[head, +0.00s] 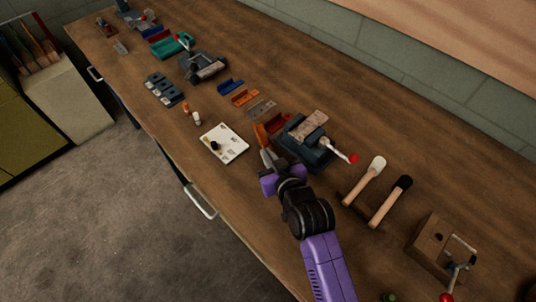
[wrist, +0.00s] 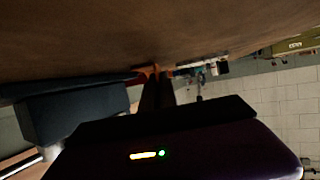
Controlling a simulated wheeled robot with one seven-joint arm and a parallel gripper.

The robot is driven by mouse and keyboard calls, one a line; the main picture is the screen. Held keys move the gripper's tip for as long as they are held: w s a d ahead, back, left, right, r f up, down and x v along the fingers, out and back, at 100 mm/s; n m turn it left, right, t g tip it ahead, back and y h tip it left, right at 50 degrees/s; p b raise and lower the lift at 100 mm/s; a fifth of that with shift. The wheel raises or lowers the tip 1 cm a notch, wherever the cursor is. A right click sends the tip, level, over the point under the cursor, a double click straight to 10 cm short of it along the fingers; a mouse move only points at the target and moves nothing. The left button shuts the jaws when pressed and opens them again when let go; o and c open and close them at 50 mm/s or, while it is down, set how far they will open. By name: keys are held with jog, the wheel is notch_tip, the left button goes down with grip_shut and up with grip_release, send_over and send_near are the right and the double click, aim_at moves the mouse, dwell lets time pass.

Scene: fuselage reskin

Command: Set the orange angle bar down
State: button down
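My gripper (head: 264,152) reaches over the workbench, just left of a dark vise. Its fingers are close together on the orange angle bar (head: 260,132). In the wrist view, the orange angle bar (wrist: 146,71) shows at the fingertips (wrist: 158,82), right by the wooden bench top. Whether the bar touches the bench is hard to tell. Part of it is hidden by the fingers. Another orange piece (head: 245,97) lies on the bench farther back, between a blue piece (head: 230,86) and a grey drilled piece (head: 261,109).
The dark vise (head: 308,141) with a red-tipped handle stands close right of my gripper, with a red piece (head: 280,123) beside it. A white tray (head: 231,147) lies to the left. Two mallets (head: 365,180) (head: 391,202) lie right. Bare bench (head: 165,125) runs along the front edge.

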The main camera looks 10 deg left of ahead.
jog(key=shift+f, duration=0.1)
jog(key=c, duration=1.6)
grip_release()
jog(key=shift+c, duration=0.2)
jog(key=shift+r, duration=0.2)
jog(key=b+v, duration=0.1)
jog(key=v, duration=1.1)
